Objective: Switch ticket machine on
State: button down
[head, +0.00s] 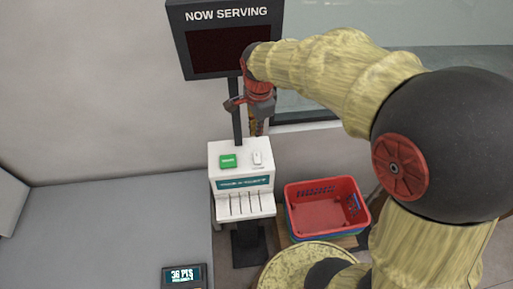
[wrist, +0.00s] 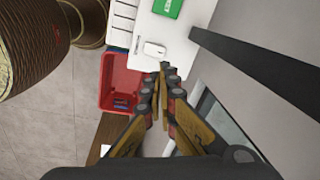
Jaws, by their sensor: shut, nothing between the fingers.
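The white ticket machine (head: 240,183) stands at the centre of the head view, with a teal label and several slots on its front. On its top are a green button (head: 228,161) and a small white switch (head: 257,158). The wrist view shows the machine's top (wrist: 172,31), the green button (wrist: 167,7) and the switch (wrist: 153,49). My gripper (head: 257,132) is shut and empty, pointing down above the back right of the machine. In the wrist view its fingertips (wrist: 163,68) appear close beside the switch; I cannot tell whether they touch it.
A dark "NOW SERVING" display (head: 226,38) stands behind the machine on a black pole (head: 237,112), close to my gripper. A red basket (head: 327,207) sits to the right. A grey counter (head: 100,235) with a small display device (head: 184,276) lies to the left.

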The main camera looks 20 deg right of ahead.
aim_at(256, 154)
jog(key=shift+w+r+m, duration=0.1)
jog(key=shift+m, duration=0.8)
jog(key=shift+w+r+m, duration=0.1)
jog(key=shift+m, duration=0.8)
jog(key=f, duration=0.4)
jog(key=w+f, duration=0.1)
jog(key=f, duration=0.4)
jog(key=f+p, duration=0.1)
jog(key=f, duration=0.4)
jog(key=shift+w+d, duration=0.2)
jog(key=shift+w, duration=0.2)
jog(key=shift+w+f+g+p, duration=0.25)
jog(key=shift+f+g+p, duration=0.1)
jog(key=shift+g+p, duration=0.1)
jog(key=shift+s, duration=0.1)
jog(key=shift+s+r, duration=0.1)
jog(key=shift+s, duration=0.1)
